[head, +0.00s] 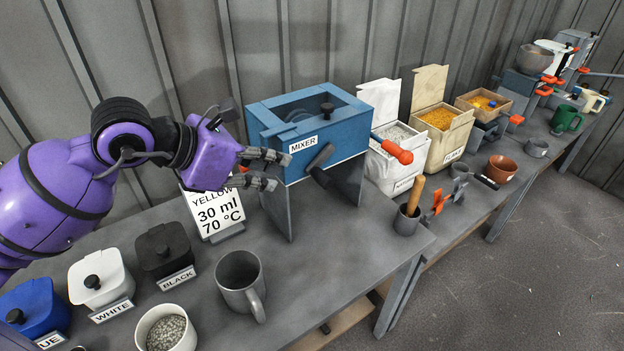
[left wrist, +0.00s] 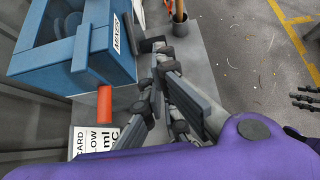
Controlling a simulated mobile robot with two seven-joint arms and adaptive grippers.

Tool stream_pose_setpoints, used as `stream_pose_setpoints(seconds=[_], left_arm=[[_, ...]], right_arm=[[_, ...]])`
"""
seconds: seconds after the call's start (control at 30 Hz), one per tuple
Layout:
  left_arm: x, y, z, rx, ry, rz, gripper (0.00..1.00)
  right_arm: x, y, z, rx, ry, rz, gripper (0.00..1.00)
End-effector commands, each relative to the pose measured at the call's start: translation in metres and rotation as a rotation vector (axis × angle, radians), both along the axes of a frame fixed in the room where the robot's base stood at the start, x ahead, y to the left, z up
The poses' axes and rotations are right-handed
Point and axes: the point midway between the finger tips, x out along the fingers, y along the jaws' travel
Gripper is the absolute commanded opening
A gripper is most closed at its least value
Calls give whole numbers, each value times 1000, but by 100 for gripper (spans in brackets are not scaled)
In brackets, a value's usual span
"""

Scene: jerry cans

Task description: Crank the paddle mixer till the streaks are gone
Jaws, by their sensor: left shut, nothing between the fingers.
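The blue mixer (head: 262,118) stands on grey legs on the bench, with an open top and a MIXER label. It also shows in the left wrist view (left wrist: 40,65). A dark crank arm (head: 321,158) sticks out of its front face. A dark round part (head: 327,108) shows inside the top; I cannot make out the contents or any streaks. My left gripper (head: 275,170) is shut and empty, just left of the mixer front and apart from the crank in the head view. My right gripper (left wrist: 305,101) shows only in part at the right edge of the left wrist view.
A YELLOW 30 ml 70 °C card (head: 215,212) stands below my left gripper. A grey mug (head: 240,285), a black tub (head: 163,250) and a white tub (head: 100,278) stand nearby. A cup with a wooden handle (head: 407,220) stands right of the mixer. Bins (head: 445,140) line the wall.

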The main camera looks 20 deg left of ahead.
Motion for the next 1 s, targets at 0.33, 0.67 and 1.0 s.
stream_pose_setpoints(seconds=[0.33, 0.67, 1.0], left_arm=[[47, -38, -44, -3, -1, -2, 0], [69, -53, -67, 0, -3, -1, 0], [70, -54, -68, 1, -2, -2, 0]], right_arm=[[-6, -8, -1, -13, 14, 3, 39], [-8, -8, 3, -12, 13, 0, 39], [-4, -7, 5, -10, 6, 2, 39]])
